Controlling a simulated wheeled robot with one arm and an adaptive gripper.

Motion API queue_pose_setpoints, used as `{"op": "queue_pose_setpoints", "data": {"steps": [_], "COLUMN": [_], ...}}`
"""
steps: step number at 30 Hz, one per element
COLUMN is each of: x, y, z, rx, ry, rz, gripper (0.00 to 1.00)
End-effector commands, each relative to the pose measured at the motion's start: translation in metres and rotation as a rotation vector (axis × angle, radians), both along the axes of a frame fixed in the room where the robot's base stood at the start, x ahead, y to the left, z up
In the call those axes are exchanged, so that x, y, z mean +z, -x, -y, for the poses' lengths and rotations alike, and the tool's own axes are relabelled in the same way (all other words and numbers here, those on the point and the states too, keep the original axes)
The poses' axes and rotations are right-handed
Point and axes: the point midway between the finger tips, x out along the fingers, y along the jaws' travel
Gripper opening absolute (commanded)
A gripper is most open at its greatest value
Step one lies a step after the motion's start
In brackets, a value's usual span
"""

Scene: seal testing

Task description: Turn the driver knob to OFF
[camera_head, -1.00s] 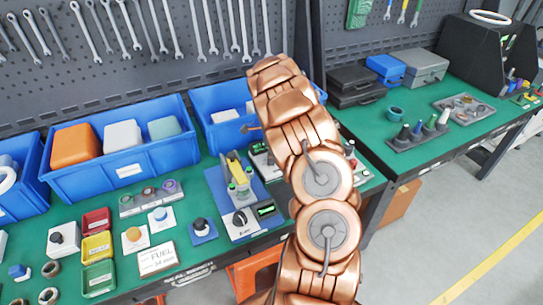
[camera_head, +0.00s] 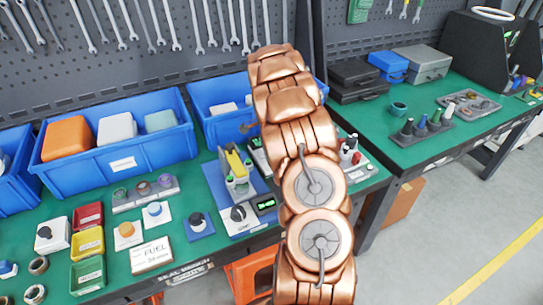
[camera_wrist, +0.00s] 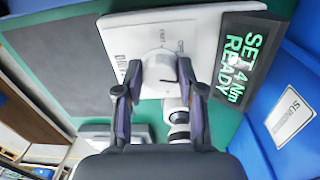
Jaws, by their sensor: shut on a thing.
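The driver knob (camera_wrist: 160,75) is a pale round knob on a white panel (camera_wrist: 125,45) lettered "DRI…" in the wrist view. My gripper (camera_wrist: 160,78) has one dark finger on each side of the knob and is shut on it. The knob's pointer and the mark it faces are too small and blurred to read. Beside the panel, a black display (camera_wrist: 243,62) reads "SET 4 Nm READY" in green. In the head view my copper arm hides my gripper and the knob.
A blue bin (camera_wrist: 305,75) stands close beside the display. Its front also shows in the head view (camera_head: 205,112). A yellow-topped fixture on a blue base (camera_head: 215,185) and another black knob (camera_head: 238,213) are left of my arm. A bench with cases (camera_head: 360,83) lies right.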

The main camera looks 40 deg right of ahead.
Motion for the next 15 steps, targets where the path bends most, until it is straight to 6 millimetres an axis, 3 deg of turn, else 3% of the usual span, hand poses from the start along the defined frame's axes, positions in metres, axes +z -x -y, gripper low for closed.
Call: {"op": "queue_pose_setpoints", "data": {"steps": [15], "x": [-0.0038], "y": [0.0007], "z": [-0.0016], "rx": [0.492], "ry": [0.0], "rz": [0.001], "gripper": [0.03]}}
